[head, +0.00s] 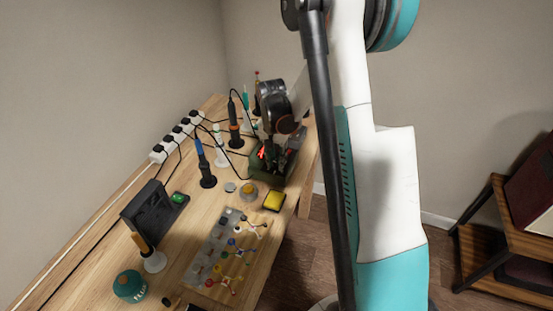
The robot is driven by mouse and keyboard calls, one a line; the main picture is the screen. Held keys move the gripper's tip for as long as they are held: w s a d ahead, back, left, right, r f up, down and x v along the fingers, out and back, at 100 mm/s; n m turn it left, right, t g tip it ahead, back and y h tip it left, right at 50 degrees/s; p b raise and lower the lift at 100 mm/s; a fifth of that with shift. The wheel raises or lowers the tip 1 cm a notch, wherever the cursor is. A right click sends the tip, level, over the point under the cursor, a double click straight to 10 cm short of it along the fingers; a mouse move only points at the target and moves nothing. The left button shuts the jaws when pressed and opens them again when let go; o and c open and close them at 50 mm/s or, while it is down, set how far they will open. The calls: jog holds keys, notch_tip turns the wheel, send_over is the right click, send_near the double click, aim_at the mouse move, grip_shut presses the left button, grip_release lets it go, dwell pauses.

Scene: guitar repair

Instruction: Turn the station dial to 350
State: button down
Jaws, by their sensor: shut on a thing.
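The soldering station (261,176) is a dark green box near the right edge of the workbench, with a small red lit display partly visible. My gripper (277,158) reaches down from above to the station, beside the red display. Its fingers are shut on a part of the station that seems to be the dial. The dial is hidden by the fingers, and its number cannot be read from here.
The wooden workbench (213,208) holds several upright tools in stands behind and left of the station. A yellow sponge (273,201) lies in front of it. A white power strip (176,137) runs along the wall. A grey holder board (219,254) lies near the front.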

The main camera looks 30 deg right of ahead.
dwell(0.3)
jog(key=c, duration=1.3)
grip_release()
jog(key=shift+c, duration=0.2)
notch_tip(320, 180, up, 12)
jog(key=shift+w+a, duration=0.2)
jog(key=shift+w, duration=0.15)
